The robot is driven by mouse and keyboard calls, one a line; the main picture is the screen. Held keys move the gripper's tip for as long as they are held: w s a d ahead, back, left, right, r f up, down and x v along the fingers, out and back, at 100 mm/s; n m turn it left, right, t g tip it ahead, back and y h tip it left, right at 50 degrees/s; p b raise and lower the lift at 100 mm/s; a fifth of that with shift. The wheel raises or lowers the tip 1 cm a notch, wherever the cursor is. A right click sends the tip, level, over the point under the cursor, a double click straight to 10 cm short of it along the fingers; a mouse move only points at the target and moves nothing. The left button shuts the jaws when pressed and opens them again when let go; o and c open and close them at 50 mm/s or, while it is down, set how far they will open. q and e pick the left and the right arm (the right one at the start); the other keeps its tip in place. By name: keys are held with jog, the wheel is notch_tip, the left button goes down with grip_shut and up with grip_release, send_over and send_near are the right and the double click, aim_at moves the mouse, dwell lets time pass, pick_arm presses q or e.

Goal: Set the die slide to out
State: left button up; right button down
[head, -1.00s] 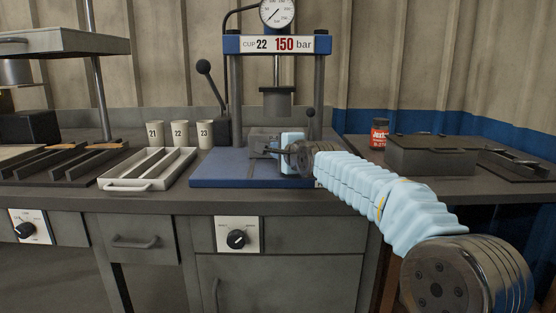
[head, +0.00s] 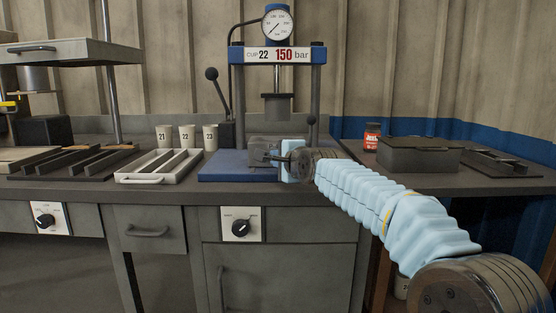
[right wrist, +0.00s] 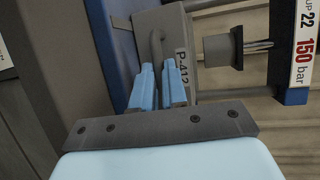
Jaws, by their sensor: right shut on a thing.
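The die slide is a grey block (head: 262,145) on the blue press bed (head: 232,173), below the ram. In the right wrist view the block (right wrist: 172,30) carries a "P-412" label and a bent rod handle (right wrist: 155,46). My right gripper (head: 277,158) is at the block's right front in the head view. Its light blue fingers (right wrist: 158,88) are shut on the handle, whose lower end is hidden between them. My left gripper is not in view.
The press has a ram (head: 277,105), a gauge (head: 277,22) and a black-knobbed lever (head: 218,90). Several numbered cups (head: 187,138) and a white tray (head: 158,168) stand to the left. A grey box (head: 420,155) and a red jar (head: 372,136) stand to the right.

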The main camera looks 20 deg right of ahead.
jog(key=c, duration=1.2)
grip_release()
jog(key=shift+s+a, duration=0.1)
jog(key=shift+s, duration=0.05)
jog(key=shift+o, duration=0.2)
jog(key=b+v, duration=0.2)
jog(key=v, duration=0.3)
jog(key=shift+s+a+f, duration=0.1)
jog(key=shift+s, duration=0.25)
jog(key=b+v, duration=0.5)
jog(key=v, duration=0.3)
